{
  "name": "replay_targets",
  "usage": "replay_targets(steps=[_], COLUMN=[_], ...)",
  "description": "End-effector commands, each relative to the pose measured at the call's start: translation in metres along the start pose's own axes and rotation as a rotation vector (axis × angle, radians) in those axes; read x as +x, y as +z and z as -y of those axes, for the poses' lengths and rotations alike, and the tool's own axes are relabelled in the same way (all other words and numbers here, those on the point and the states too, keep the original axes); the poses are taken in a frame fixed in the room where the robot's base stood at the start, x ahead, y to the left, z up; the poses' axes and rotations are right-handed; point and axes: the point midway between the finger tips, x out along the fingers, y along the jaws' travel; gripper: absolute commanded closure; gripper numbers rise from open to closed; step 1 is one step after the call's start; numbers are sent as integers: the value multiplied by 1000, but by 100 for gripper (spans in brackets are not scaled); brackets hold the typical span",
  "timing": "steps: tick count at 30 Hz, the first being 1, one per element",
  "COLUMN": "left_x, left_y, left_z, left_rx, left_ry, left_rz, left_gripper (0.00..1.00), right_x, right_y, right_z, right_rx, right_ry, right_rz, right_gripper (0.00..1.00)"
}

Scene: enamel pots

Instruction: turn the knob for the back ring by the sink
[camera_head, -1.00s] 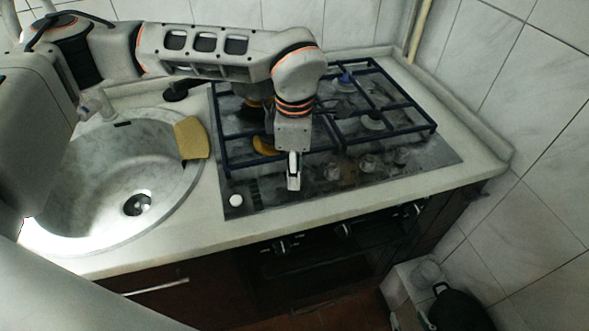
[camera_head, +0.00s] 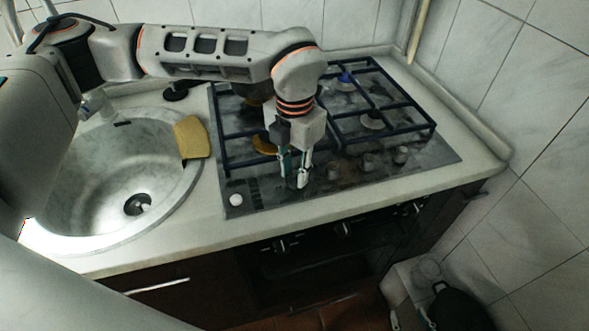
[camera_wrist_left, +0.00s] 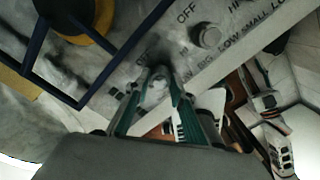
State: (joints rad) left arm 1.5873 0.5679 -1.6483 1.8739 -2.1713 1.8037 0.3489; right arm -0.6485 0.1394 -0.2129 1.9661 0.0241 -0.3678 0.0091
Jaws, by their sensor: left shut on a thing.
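The gas hob (camera_head: 345,150) is set in the counter to the right of the sink, with a row of knobs along its front. My left gripper (camera_head: 292,182) points down at the front left of this row. In the left wrist view my left gripper (camera_wrist_left: 158,100) has its two fingers on either side of a grey knob (camera_wrist_left: 158,84) and is shut on it. The fingers hide most of this knob in the head view. A neighbouring knob (camera_wrist_left: 207,36) stands free beside printed OFF and LOW labels. The back ring by the sink is partly hidden behind my arm.
A round sink (camera_head: 100,200) with a yellow sponge (camera_head: 191,138) on its rim lies to the left. Dark pan supports (camera_head: 385,137) stand above the hob behind the knobs. A white button (camera_head: 236,200) sits at the hob's front left corner. Tiled walls close the back and right.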

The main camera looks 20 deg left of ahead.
Motion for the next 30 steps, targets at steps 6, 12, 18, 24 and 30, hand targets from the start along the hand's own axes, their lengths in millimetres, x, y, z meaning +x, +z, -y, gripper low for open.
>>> replay_targets(steps=[6,12,18,24,30], left_x=[0,0,0,0,0], left_y=[0,0,0,0,0], left_z=[0,0,0,0,0], left_rx=[-204,-394,-584,-775,-964], left_ry=[-1,0,-2,0,-2], left_rz=[1,0,0,0,-1], left_gripper=[98,98,98,98,98], right_x=[0,1,1,1,1], right_y=[4,6,6,6,4], right_z=[0,1,1,1,0], right_rx=[0,0,0,0,0], right_ry=[-1,-1,-1,-1,0], right_rz=[6,9,9,8,5], right_gripper=[60,60,60,60,60])
